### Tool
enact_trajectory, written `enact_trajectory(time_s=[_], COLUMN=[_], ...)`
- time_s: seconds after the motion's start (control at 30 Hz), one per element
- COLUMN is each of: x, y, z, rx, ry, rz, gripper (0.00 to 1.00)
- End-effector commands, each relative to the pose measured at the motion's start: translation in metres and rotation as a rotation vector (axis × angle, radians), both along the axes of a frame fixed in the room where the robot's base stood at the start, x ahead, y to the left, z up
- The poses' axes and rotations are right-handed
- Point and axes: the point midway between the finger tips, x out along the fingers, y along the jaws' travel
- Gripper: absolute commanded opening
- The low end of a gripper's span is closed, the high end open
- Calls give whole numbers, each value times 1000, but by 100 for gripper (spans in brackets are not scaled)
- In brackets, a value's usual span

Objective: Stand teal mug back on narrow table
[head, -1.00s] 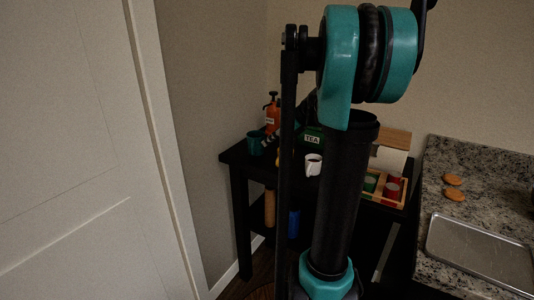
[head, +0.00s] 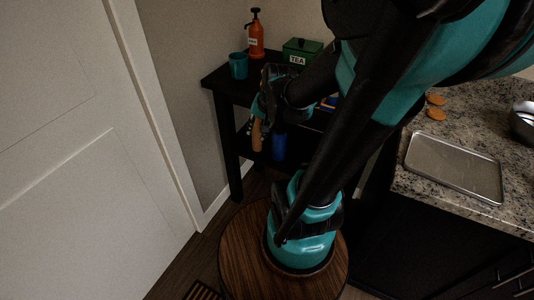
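The teal mug (head: 238,66) stands upright on the left end of the narrow black table (head: 216,78), near its front left corner. My gripper (head: 262,108) hangs in front of the table's front edge, to the right of and lower than the mug. It is apart from the mug in the picture. Its fingers are dark and small against the dark table, so their opening cannot be made out.
An orange pump bottle (head: 257,38) and a green TEA box (head: 301,50) stand behind on the table. A tan cylinder (head: 256,136) and a blue object (head: 278,147) are below the tabletop. A granite counter (head: 390,172) with a metal tray (head: 453,167) is at right; a white door (head: 60,150) at left.

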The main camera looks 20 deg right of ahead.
Motion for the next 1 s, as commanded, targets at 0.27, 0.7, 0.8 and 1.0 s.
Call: enact_trajectory(time_s=[0.27,0.7,0.8,1.0], x=[-58,-69,-69,-69], y=[-8,-12,-12,-12], z=[-37,-44,-44,-44], rx=[-288,-359,-358,-357], ry=[-48,-56,-56,-55], rz=[425,528,527,527], gripper=[30,30,30,30])
